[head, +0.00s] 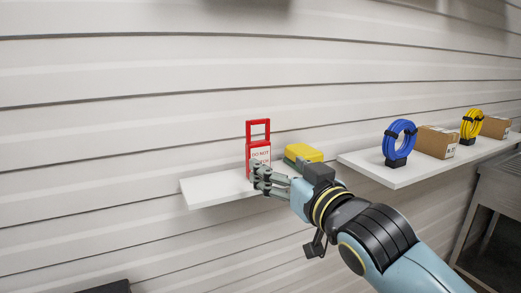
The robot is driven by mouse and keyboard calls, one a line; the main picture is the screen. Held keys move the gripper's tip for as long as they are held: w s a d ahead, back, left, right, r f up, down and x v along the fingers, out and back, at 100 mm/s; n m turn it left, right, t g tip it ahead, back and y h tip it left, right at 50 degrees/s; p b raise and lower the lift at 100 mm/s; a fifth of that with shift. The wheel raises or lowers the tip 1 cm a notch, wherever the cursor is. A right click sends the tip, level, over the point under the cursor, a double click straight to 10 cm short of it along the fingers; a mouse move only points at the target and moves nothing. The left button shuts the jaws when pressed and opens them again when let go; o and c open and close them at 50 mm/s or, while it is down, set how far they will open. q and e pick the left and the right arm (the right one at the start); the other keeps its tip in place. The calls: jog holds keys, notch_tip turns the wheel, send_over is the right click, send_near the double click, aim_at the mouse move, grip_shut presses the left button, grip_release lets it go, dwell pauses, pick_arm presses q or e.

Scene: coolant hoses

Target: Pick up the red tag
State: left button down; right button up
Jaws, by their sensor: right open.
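The red tag (258,131) stands upright on a small white wall shelf (210,190) in the head view. It has a red frame with an open top loop and a white label with partly readable lettering. My right gripper (257,178) is open in front of the tag's lower part and hides some of it. I cannot tell whether the fingers touch the tag. My left gripper is not in view.
A yellow and green block (304,153) lies on the shelf just right of the tag. A second white shelf (400,179) at right holds a blue hose coil (391,141), cardboard boxes (437,141) and a yellow hose coil (471,125). A metal bench (499,190) stands at lower right.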

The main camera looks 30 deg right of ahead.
aim_at(260, 157)
jog(key=w+p, duration=0.1)
jog(key=w, duration=0.3)
jog(key=w+p, duration=0.1)
jog(key=w, duration=0.3)
jog(key=shift+w+a+f, duration=0.1)
jog(key=shift+w+f, duration=0.1)
jog(key=shift+w, duration=0.05)
jog(key=shift+s, duration=0.15)
jog(key=c, duration=1.3)
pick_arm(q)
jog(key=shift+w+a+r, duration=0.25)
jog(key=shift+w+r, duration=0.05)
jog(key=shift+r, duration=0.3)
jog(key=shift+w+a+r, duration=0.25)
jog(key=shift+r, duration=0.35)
pick_arm(e)
jog(key=shift+o, duration=0.2)
jog(key=shift+r, duration=0.1)
